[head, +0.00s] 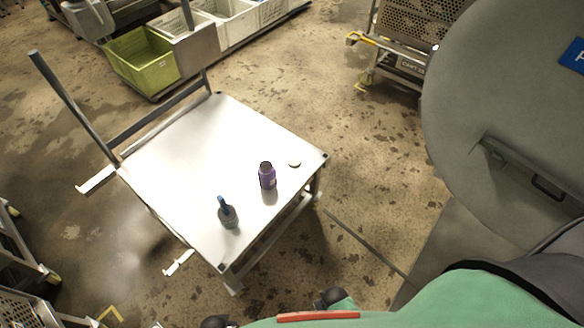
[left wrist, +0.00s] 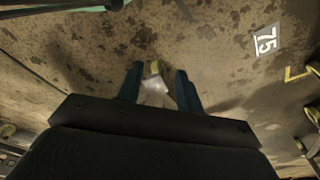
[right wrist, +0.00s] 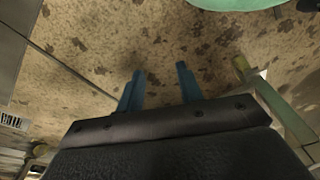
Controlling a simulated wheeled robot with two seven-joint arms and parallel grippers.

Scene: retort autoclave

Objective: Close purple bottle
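The purple bottle (head: 267,177) stands upright on the white table, near its right edge. Its top shows a dark opening with no lid on it. A small white disc (head: 295,163), which looks like a lid, lies flat on the table to the right of the bottle. My left gripper (left wrist: 159,84) is open, its two blue fingers apart above the floor. My right gripper (right wrist: 160,82) is open too, its blue fingers apart with only floor behind them. Neither gripper is near the bottle, and neither wrist view shows the bottle or disc.
A dark bottle with a blue top (head: 228,213) stands on the white table (head: 180,165), left of and nearer than the purple bottle. The rest of the tabletop is clear. A green crate (head: 142,57) stands behind. A large grey round door (head: 500,100) fills the right.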

